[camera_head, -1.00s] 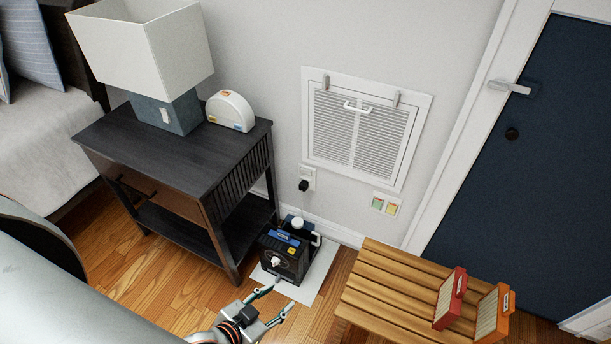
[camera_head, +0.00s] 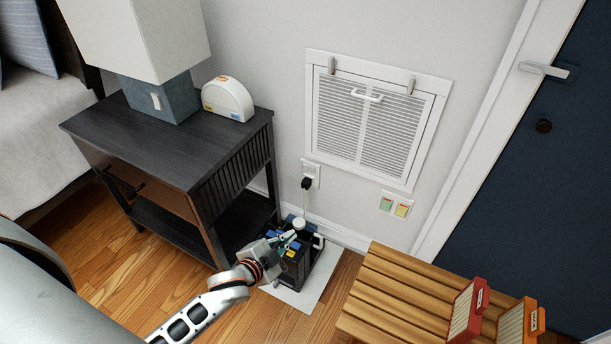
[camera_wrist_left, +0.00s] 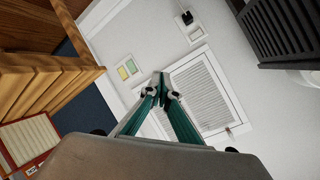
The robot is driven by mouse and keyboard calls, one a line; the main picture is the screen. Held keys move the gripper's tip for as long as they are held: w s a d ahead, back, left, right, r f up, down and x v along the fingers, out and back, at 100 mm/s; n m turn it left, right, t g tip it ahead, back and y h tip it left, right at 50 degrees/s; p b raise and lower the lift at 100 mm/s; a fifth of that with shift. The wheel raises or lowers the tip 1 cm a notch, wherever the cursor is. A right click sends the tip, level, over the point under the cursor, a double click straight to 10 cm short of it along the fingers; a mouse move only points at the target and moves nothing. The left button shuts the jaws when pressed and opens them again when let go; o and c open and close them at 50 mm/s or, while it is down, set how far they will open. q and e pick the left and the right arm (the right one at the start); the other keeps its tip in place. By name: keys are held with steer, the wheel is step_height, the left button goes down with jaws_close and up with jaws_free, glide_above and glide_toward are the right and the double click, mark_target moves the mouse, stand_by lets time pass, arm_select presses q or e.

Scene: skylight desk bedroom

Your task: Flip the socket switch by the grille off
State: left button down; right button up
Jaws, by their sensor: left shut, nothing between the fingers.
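The white socket plate (camera_head: 312,171) is on the wall just below the grille's left corner, with a black plug (camera_head: 307,184) in its lower part. In the left wrist view the socket (camera_wrist_left: 196,33) is at the top, with the plug (camera_wrist_left: 187,18) in it. The switch's position is too small to tell. The white louvred grille (camera_head: 362,125) is on the wall above; it also shows in the left wrist view (camera_wrist_left: 204,95). My left gripper (camera_head: 293,236) is shut and empty, below the socket and apart from it, in front of the black device. My right gripper is out of view.
A black device (camera_head: 292,271) stands on a white mat (camera_head: 315,292) below the socket. A plate with green and yellow pads (camera_head: 394,205) is right of the socket. A dark nightstand (camera_head: 190,150) stands left, a slatted wooden bench (camera_head: 395,295) right. The wall around the socket is clear.

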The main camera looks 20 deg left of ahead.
mark_target(305, 168)
arm_select(q)
steer(key=w+a+f+m+b, duration=0.2)
steer(key=w+a+b, duration=0.1)
steer(key=w, duration=0.4)
steer(key=w+a+f+m+t+y+b, duration=0.1)
steer(key=w+a+f+m+b, duration=0.1)
steer(key=w, duration=0.5)
steer(key=w+a+f+m+y+b, duration=0.1)
steer(key=w+a+f+m+b, duration=0.2)
steer(key=w+a+b, duration=0.2)
steer(key=shift+w+a+t, duration=0.3)
steer(key=shift+w+a, duration=0.05)
steer(key=shift+w, duration=0.9)
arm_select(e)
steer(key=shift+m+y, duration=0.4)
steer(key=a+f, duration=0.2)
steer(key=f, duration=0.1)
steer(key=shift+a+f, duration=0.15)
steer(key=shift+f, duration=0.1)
arm_select(q)
steer(key=shift+f, duration=0.15)
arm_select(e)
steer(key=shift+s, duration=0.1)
